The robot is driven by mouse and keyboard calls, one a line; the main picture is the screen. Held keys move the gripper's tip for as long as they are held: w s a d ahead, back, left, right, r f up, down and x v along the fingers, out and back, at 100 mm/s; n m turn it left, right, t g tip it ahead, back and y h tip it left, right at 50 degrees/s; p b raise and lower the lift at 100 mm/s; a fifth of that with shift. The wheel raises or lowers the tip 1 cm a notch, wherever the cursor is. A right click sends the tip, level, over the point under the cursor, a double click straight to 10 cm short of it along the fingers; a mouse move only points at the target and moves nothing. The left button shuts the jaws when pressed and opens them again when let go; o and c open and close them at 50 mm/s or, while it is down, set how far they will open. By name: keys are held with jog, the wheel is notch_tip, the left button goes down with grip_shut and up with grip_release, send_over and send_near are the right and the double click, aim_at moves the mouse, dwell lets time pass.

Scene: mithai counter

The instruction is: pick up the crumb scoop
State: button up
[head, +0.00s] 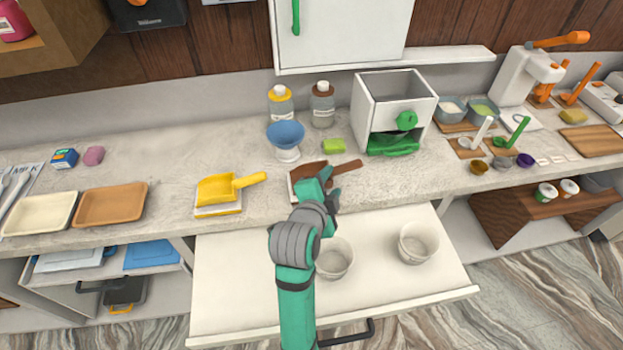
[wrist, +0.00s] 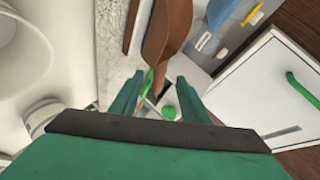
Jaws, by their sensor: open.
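A brown scoop (head: 347,165) lies on a small light pad at the front of the counter, its handle pointing right. A yellow scoop (head: 216,189) lies on a similar white pad to the left. No label tells which one is the crumb scoop. My gripper (head: 327,187) is over the front edge of the counter at the brown scoop and hides part of it. In the wrist view my gripper (wrist: 157,98) is open, and the handle of the brown scoop (wrist: 167,32) reaches down between the fingers in the picture. I cannot tell whether they touch it.
Below is an open drawer (head: 225,290) with two white cups (head: 334,260) (head: 416,245). Behind the brown scoop stand a blue bowl (head: 286,134) on a white base, a green block (head: 333,146) and a white box (head: 375,117). The counter between the two scoops is clear.

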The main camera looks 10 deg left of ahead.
aim_at(339, 172)
jog(key=x, duration=0.9)
jog(key=shift+w+d, duration=0.1)
jog(key=shift+d, duration=0.1)
jog(key=shift+r, duration=0.1)
jog(key=shift+c, duration=0.4)
grip_shut()
